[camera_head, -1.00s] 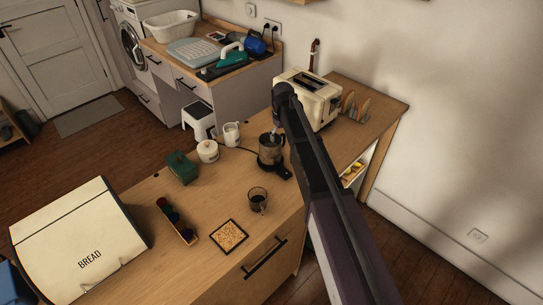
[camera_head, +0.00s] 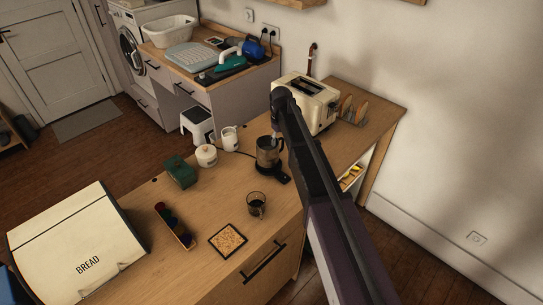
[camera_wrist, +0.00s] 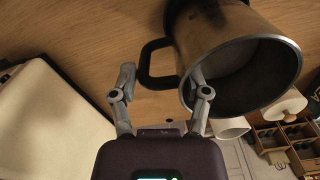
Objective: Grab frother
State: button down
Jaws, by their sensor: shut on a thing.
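The frother (camera_head: 268,153) is a dark metallic jug with a black handle, at the counter's back right, upright at its black base (camera_head: 283,177). In the wrist view the frother (camera_wrist: 262,50) fills the upper right, its open mouth facing the camera. Its black handle (camera_wrist: 146,66) lies between the two grey fingers of my gripper (camera_wrist: 163,82). My gripper is shut on it, with the right finger by the jug's wall and rim. In the head view my arm hides part of the gripper. I cannot tell whether the jug touches its base.
A toaster (camera_head: 306,103) stands behind my arm. A white mug (camera_head: 229,138), a lidded white pot (camera_head: 206,156) and a green box (camera_head: 181,171) stand left of the frother. A dark glass (camera_head: 256,204) and a coaster (camera_head: 228,240) are in front. Bare counter lies between them.

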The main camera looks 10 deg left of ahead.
jog(key=shift+w+a+r+p, duration=0.1)
jog(key=shift+r+p, duration=0.2)
jog(key=shift+p, duration=0.05)
dwell(0.3)
jog(key=shift+r+p, duration=1.6)
jog(key=shift+r, duration=0.05)
jog(key=s+d, duration=0.3)
jog(key=s, duration=0.4)
jog(key=s+d+r+p, duration=0.1)
jog(key=s+d, duration=0.2)
jog(key=s, duration=0.4)
jog(key=shift+s+d, duration=0.25)
jog(key=shift+d, duration=0.05)
jog(key=shift+s, duration=0.1)
jog(key=shift+r, duration=0.15)
